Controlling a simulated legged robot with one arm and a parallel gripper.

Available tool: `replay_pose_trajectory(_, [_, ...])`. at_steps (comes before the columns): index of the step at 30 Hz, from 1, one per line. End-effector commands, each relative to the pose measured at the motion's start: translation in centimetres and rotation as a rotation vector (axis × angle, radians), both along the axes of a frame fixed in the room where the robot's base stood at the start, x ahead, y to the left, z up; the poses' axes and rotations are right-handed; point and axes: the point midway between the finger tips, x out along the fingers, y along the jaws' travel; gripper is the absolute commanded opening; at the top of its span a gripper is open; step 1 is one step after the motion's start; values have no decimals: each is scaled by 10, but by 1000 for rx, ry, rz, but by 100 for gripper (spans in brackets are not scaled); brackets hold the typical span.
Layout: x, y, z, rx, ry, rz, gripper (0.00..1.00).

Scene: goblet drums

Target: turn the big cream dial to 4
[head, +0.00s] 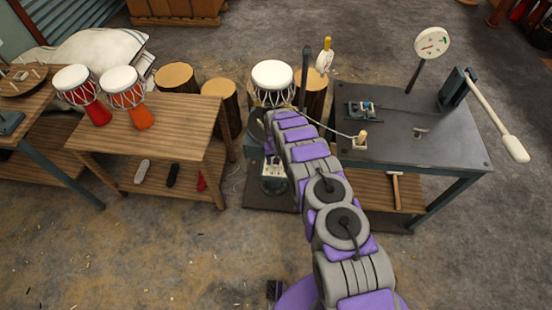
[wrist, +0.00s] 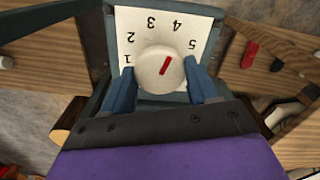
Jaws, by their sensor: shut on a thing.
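The big cream dial (wrist: 155,62) sits on a white card (wrist: 143,16) with the numbers 1 to 5 around it, seen in the wrist view. Its red mark points up and right, roughly toward the 4. My gripper (wrist: 159,68) has one blue finger on each side of the dial and is shut on it. In the head view my purple and grey arm reaches to the stand below a white-topped drum (head: 272,75). There the dial and my fingers cannot be made out.
A wooden bench (head: 165,125) with two drums is on the left. A dark metal table (head: 420,150) on the right holds small parts and a white-handled lever (head: 500,118). Log stumps (head: 220,97) stand behind. The floor at the front left is mostly clear.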

Motion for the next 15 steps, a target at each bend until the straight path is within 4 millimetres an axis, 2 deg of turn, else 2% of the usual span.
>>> replay_pose_trajectory(15, [0, 1, 0, 1, 0, -36, 28])
